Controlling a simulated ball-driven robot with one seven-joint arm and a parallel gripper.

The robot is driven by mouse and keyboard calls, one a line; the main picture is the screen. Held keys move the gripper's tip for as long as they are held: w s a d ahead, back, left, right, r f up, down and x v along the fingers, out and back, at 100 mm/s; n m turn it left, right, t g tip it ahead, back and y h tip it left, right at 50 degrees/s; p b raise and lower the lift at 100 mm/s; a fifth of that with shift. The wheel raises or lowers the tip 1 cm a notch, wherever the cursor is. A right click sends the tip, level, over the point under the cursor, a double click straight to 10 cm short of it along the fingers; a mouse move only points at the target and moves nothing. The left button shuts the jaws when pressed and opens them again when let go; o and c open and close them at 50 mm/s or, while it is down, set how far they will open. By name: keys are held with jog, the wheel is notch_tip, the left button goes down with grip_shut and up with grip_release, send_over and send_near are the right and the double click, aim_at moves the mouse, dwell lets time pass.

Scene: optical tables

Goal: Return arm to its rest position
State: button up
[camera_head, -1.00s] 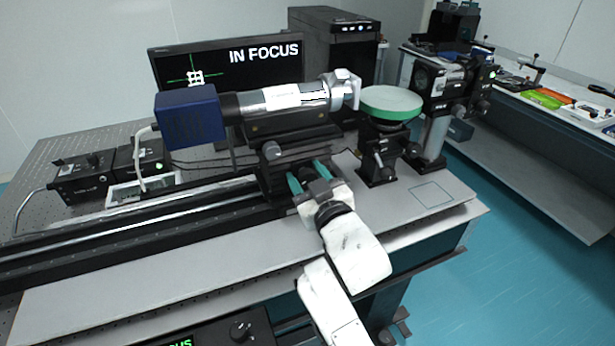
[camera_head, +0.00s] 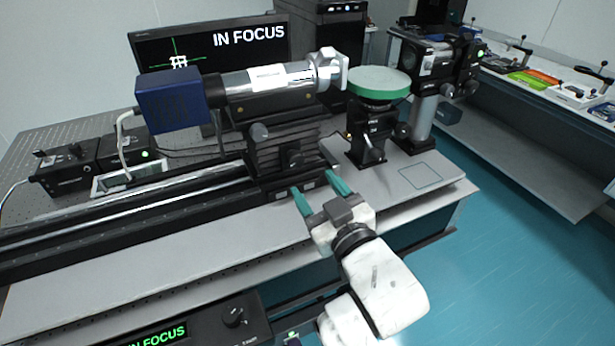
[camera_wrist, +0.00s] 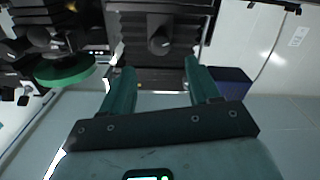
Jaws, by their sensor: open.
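My gripper (camera_head: 318,191) is open and empty in the head view. Its two green fingers are spread apart and point toward the black focusing stage (camera_head: 285,150) under the camera assembly. A dark knob (camera_head: 293,159) on the stage lies beyond the fingertips, with a gap between. In the wrist view the green fingers (camera_wrist: 158,78) are wide apart, and a stage knob (camera_wrist: 160,41) shows beyond them with nothing between the jaws. My white arm comes in from the lower right.
A blue camera with a silver lens tube (camera_head: 254,90) sits above the stage. A green-topped round platform (camera_head: 380,83) stands to its right. The monitor (camera_head: 215,45) reads "IN FOCUS". The table's front strip (camera_head: 150,262) is bare; open floor (camera_head: 490,250) lies right.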

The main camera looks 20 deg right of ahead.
jog(key=shift+s, duration=0.6)
jog(key=s+d+f+m+g, duration=0.1)
jog(key=s+d+f+g, duration=0.2)
jog(key=f, duration=0.4)
jog(key=s+d+f+m+g+h, duration=0.1)
jog(key=s+f+g, duration=0.35)
jog(key=f, duration=0.25)
jog(key=s+d+f+g, duration=0.2)
jog(key=s+d+f, duration=0.1)
jog(key=s+f, duration=0.25)
jog(key=s+f+g, duration=0.3)
jog(key=s+f, duration=0.1)
jog(key=s, duration=0.3)
jog(key=s+f+m+g, duration=0.1)
jog(key=s+f+g, duration=0.3)
jog(key=s, duration=0.4)
jog(key=shift+s+d+f+y, duration=0.15)
jog(key=shift+d+f+y, duration=0.15)
jog(key=shift+d+y, duration=0.15)
jog(key=shift+g, duration=0.25)
